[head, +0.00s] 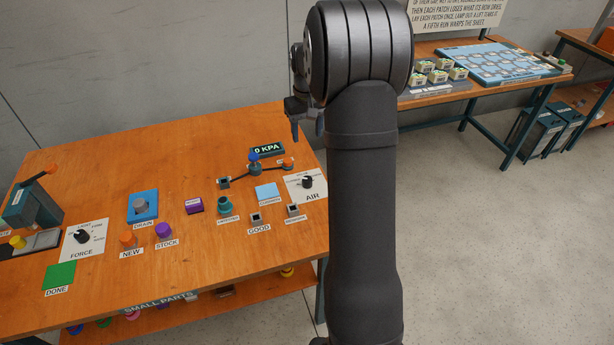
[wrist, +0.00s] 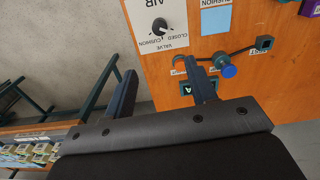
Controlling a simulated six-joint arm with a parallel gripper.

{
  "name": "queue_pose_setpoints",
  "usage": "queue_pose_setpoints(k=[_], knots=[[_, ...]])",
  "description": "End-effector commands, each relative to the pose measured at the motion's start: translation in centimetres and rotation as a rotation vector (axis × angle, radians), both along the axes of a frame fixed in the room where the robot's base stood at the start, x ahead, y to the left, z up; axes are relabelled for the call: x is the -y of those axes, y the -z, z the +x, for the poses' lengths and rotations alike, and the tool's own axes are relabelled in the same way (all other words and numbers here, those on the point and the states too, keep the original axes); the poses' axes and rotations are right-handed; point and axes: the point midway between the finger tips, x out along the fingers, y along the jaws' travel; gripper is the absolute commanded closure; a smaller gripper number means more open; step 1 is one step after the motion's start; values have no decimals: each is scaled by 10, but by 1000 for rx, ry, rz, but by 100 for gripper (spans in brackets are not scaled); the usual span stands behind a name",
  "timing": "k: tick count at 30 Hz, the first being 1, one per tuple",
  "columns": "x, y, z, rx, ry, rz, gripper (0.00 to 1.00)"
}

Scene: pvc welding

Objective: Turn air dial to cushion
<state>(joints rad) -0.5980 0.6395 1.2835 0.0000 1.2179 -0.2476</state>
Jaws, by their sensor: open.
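The air dial (head: 307,182) is a black knob on a white plate marked AIR at the right edge of the orange bench. In the wrist view the dial (wrist: 160,27) shows upside down near the top, with CLOSED, CUSHION and VALVE lettering around it. I cannot tell for sure which mark its pointer faces. My gripper (wrist: 163,72) is open and empty, its two fingers apart, and the dial lies beyond the fingertips. In the head view my gripper (head: 294,125) hangs above the back right of the bench, apart from the dial, and my arm hides part of it.
A 0 KPA display (head: 267,149) and a blue-knobbed valve (head: 254,161) stand behind the dial. A light blue cushion pad (head: 267,191) and small labelled sockets lie left of it. A second table (head: 480,85) stands at the back right. Floor shows right of the bench.

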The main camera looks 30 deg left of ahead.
Motion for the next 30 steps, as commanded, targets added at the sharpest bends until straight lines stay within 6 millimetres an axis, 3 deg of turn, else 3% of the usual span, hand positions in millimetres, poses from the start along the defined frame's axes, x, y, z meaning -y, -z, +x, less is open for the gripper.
queue_pose_setpoints(k=[6,12,20,30], knots=[[0,3,0,-1,-423,-1,48],[-1,5,0,-1,-665,-1,48],[-1,18,0,-3,-728,-1,48],[0,87,-1,-5,-726,-1,48]])
